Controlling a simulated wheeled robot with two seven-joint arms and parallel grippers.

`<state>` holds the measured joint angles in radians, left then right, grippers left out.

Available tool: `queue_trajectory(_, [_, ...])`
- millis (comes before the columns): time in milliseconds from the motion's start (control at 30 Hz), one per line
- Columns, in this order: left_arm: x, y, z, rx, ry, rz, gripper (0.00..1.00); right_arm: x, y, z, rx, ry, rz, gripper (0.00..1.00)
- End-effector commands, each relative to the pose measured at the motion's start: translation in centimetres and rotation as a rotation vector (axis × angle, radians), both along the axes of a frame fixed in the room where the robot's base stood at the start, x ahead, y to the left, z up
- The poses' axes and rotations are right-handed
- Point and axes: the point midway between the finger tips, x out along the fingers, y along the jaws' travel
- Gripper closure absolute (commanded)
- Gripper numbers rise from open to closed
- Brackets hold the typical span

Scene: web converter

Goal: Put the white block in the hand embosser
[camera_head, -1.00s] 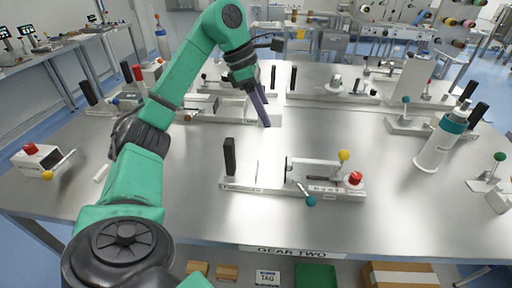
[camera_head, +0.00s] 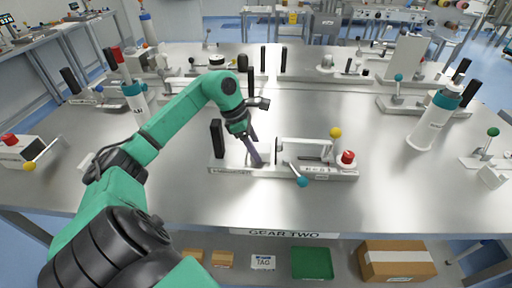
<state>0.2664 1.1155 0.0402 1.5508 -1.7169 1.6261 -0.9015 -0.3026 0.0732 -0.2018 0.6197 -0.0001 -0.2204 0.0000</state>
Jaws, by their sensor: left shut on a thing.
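A bench device with a long white base (camera_head: 325,174), taken as the hand embosser, stands in the middle front of the table. It has a black upright at its left end, a horizontal white body, and yellow, teal and red knobs. Its label is too small to read. My left gripper (camera_head: 259,163) reaches down with its purple fingers over the left part of this base, between the black upright and the white body. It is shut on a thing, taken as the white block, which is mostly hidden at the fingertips. I cannot tell if it touches the base. My right gripper is not in view.
A white bottle with a teal collar (camera_head: 434,122) stands at the right, and another (camera_head: 136,97) behind my left arm. A red-button box (camera_head: 22,151) is at the left edge. Several lever devices line the back. The front strip of the table (camera_head: 400,195) is clear.

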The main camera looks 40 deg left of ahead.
Motion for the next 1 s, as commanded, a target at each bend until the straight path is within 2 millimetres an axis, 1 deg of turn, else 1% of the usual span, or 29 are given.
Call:
queue_trajectory(133, [0.0,0.0,-0.5,0.0,0.0,0.0,1.0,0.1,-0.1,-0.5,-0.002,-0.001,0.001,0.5])
queue_trajectory(167, [0.0,0.0,-0.3,0.0,0.0,0.0,0.33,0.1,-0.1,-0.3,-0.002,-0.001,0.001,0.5])
queue_trajectory(200, [0.0,0.0,-0.3,-0.001,0.001,0.0,0.18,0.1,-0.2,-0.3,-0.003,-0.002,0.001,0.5])
queue_trajectory(233, [0.0,0.0,-0.3,-0.001,0.001,0.0,0.14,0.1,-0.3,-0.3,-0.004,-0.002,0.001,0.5])
queue_trajectory(500, [0.0,0.0,-0.2,-0.001,0.001,0.0,0.14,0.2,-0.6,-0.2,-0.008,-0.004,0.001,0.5])
queue_trajectory(600, [0.0,0.0,0.3,-0.001,0.001,0.0,0.14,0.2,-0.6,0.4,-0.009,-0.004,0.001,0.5])
queue_trajectory(667, [-0.1,0.3,0.6,0.002,-0.001,0.001,0.14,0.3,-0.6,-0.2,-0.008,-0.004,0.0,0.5])
queue_trajectory(767, [-0.5,0.9,2.2,0.005,-0.003,0.001,0.14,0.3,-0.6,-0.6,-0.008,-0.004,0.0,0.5])
queue_trajectory(900, [-1.4,2.0,5.6,0.005,-0.005,0.002,0.14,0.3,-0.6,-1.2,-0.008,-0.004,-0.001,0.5])
queue_trajectory(1000, [-2.0,2.8,8.3,0.004,-0.004,0.002,0.14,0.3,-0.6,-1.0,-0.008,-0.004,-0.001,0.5])
